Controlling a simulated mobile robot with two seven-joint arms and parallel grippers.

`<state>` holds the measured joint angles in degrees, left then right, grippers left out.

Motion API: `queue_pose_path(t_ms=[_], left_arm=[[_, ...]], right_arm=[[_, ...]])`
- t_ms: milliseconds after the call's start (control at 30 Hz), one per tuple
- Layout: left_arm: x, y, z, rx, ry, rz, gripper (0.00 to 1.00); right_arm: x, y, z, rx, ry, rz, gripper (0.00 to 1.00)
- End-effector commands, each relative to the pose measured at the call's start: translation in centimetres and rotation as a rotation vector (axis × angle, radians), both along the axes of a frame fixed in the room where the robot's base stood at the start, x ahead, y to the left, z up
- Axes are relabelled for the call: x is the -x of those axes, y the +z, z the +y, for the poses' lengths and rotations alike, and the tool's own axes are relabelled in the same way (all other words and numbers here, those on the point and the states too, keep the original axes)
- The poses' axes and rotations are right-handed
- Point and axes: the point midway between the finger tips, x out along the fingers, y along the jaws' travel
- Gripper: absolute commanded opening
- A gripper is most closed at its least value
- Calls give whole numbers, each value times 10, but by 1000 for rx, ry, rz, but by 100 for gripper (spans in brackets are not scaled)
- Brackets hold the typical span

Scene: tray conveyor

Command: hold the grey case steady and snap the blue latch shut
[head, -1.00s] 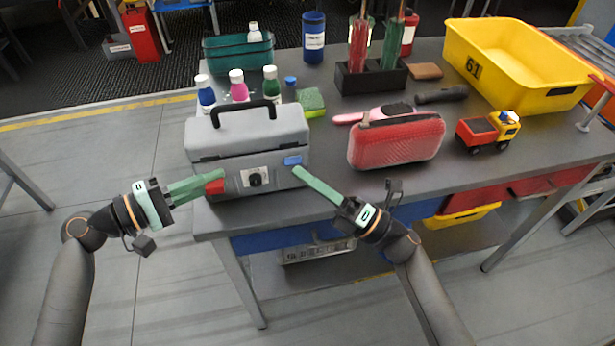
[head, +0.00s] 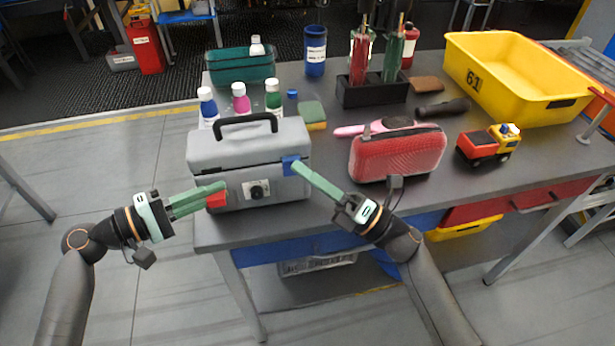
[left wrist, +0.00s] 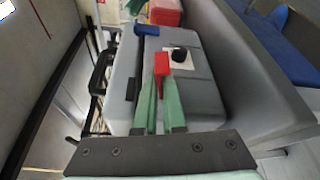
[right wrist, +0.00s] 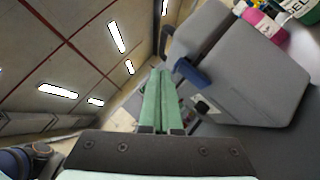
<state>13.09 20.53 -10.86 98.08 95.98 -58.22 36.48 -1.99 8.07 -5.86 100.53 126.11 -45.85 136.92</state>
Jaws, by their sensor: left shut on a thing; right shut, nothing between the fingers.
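The grey case (head: 230,160) stands lid down at the table's front left, with a black handle and a dark round knob. The blue latch (head: 290,165) is at the right end of its front seam; in the right wrist view the latch (right wrist: 190,73) stands out at an angle from the case. My left gripper (head: 222,188) is shut on a red tab (head: 216,201) at the case's left front, also seen in the left wrist view (left wrist: 161,64). My right gripper (head: 297,167) is shut and empty, its tips at the latch; I cannot tell if they touch.
A red case (head: 398,153) lies right of the grey case, near my right gripper. Several bottles (head: 240,103) and a sponge (head: 312,115) stand behind. A toy truck (head: 488,145) and a yellow bin (head: 515,90) are further right.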

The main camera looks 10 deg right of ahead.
Motion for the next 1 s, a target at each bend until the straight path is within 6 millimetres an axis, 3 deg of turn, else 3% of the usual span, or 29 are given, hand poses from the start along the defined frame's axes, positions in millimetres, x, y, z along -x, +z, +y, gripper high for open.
queue_pose_path(t_ms=[767,1000], left_arm=[[-1,4,0,6,1,-7,0],[-1,4,0,6,1,-7,0]], right_arm=[[-2,3,0,1,1,0,0],[22,2,0,1,1,3,0]])
